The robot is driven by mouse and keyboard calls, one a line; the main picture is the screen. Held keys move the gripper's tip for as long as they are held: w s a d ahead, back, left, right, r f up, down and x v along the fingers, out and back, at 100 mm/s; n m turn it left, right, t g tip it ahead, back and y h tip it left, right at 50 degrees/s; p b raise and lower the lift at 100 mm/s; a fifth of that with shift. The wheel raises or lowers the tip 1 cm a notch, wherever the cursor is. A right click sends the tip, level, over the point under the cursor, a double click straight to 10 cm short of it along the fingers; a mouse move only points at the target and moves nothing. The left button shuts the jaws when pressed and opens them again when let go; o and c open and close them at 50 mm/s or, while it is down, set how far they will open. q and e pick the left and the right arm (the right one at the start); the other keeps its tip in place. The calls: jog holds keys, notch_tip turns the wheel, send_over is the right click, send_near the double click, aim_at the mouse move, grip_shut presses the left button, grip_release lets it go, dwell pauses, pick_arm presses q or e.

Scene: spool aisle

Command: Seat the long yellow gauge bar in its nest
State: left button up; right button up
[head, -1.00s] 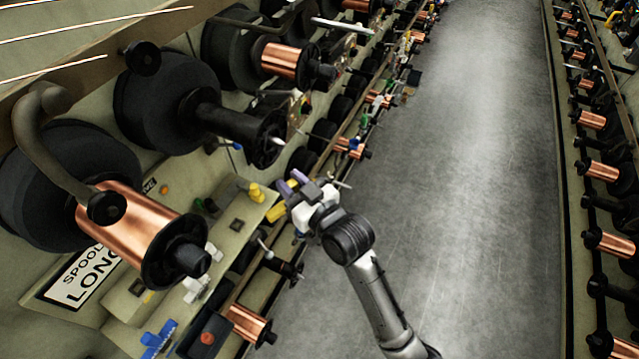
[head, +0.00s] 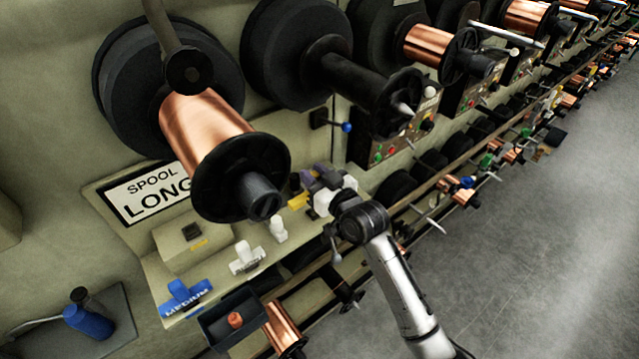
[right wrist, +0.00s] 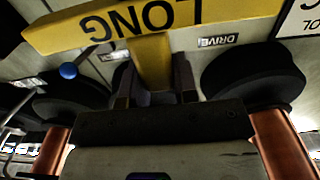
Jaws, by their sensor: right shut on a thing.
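My right gripper (head: 318,185) is shut on the yellow gauge bar (head: 298,201), above the right end of the ledge under the big copper spool. In the right wrist view the bar (right wrist: 90,32) is T-shaped, with the word LONG upside down on its wide head. Its stem sits between the fingers (right wrist: 155,85). In the head view most of the bar is hidden by the gripper and spool. A beige block (head: 172,246) with a dark square recess and a yellow mark stands on the ledge; I cannot tell if it is the nest. My left gripper is not in view.
The copper spool (head: 205,130) overhangs the ledge before a SPOOL LONG sign (head: 140,198). A blue MEDIUM gauge (head: 185,297), white pieces (head: 246,258) and a dark box with a red button (head: 235,320) are at the ledge.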

dwell(0.5)
jog(key=shift+p, duration=0.4)
jog(key=shift+f+b, duration=1.1)
jog(key=shift+f, duration=0.85)
jog(key=shift+p, duration=0.45)
jog(key=shift+f, duration=0.25)
